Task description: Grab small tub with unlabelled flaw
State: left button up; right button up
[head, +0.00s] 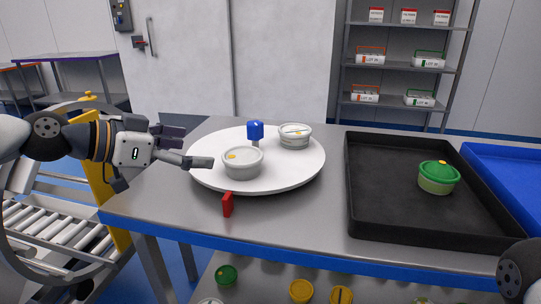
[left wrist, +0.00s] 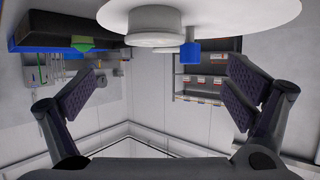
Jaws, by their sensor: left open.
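A white turntable (head: 213,180) on the steel table carries two small grey-white tubs. The front tub (head: 243,163) has a yellow mark on its lid. The rear tub (head: 295,136) has a dark line and a small yellow spot on its lid. My left gripper (head: 199,147) is open and empty at the turntable's left edge, left of the front tub and apart from it. In the left wrist view, a tub (left wrist: 154,24) and the turntable (left wrist: 235,12) show beyond the open fingers (left wrist: 166,90). My right gripper is out of view.
A blue block (head: 255,130) stands on the turntable between the tubs. A red marker (head: 227,204) stands in front on the table. A black tray (head: 390,220) at right holds a green-lidded tub (head: 438,180); a blue tray (head: 510,165) lies beyond. More tubs sit below.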

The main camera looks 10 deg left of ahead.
aim_at(239, 156)
pick_arm(q)
jog(key=b+x, duration=0.1)
jog(key=x, duration=0.1)
jog(key=b+x, duration=0.1)
jog(key=x, duration=0.2)
jog(key=shift+w+f, duration=0.1)
jog(key=shift+f, duration=0.25)
jog(key=x, duration=0.6)
jog(key=shift+d+f+b, duration=0.1)
jog(key=shift+d+b, duration=0.3)
jog(key=shift+d, duration=0.15)
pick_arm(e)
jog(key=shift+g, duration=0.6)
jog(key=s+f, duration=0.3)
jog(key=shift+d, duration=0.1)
pick_arm(q)
jog(key=c, duration=1.4)
